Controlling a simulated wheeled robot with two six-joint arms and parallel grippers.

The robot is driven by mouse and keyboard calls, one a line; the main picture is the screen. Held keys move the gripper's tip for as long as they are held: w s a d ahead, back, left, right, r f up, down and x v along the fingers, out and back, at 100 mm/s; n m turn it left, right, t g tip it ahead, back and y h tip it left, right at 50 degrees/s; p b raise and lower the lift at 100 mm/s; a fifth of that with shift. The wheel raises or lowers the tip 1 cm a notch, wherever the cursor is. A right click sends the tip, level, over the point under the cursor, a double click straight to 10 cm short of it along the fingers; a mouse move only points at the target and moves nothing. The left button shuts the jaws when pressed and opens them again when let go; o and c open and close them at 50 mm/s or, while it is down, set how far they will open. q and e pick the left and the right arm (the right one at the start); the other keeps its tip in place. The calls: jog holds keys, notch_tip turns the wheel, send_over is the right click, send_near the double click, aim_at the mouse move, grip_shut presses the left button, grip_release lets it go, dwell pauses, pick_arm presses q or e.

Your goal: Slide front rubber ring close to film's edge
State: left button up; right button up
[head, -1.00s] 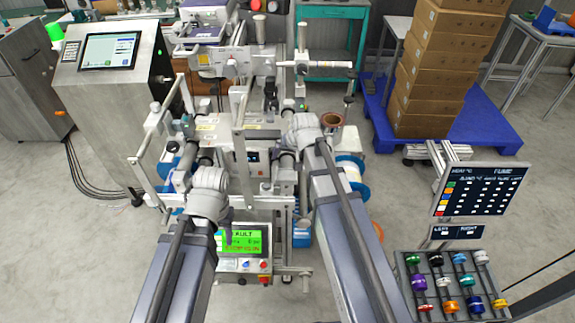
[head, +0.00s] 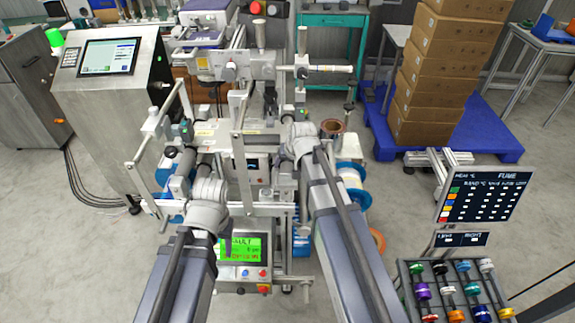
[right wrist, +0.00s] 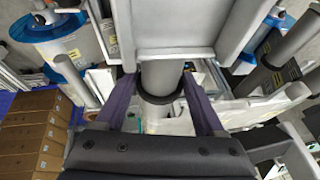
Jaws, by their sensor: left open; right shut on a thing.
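In the right wrist view a dark rubber ring (right wrist: 162,98) goes around a grey cylinder (right wrist: 161,76). My right gripper (right wrist: 163,100) has its two purple fingers on either side of the ring, shut on it. A pale surface, perhaps film, lies beyond the cylinder, but I cannot make out its edge. In the head view my right wrist hides the ring and the right fingertips. My left gripper (head: 228,243) is mostly hidden by its own wrist; a purple finger shows in front of the green fault display (head: 246,248). It is open, with nothing seen in it.
The machine's metal frame and bars (head: 240,150) stand close around both arms. Blue-flanged reels (head: 350,175) are just right of my right arm. A control cabinet (head: 110,110) stands left. A rack of coloured spools (head: 455,290) stands front right. Stacked boxes (head: 435,75) are behind right.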

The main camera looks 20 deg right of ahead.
grip_shut()
jog(key=shift+w, duration=0.1)
jog(key=w, duration=0.2)
jog(key=shift+w+d, duration=0.35)
jog(key=shift+d, duration=0.05)
jog(key=shift+s, duration=0.1)
jog(key=o, duration=0.9)
grip_release()
jog(key=shift+c, duration=0.2)
jog(key=shift+s+r, duration=0.1)
jog(key=shift+r, duration=0.05)
jog(key=p+v, duration=0.7)
jog(key=shift+s+r, duration=0.1)
jog(key=shift+r, duration=0.2)
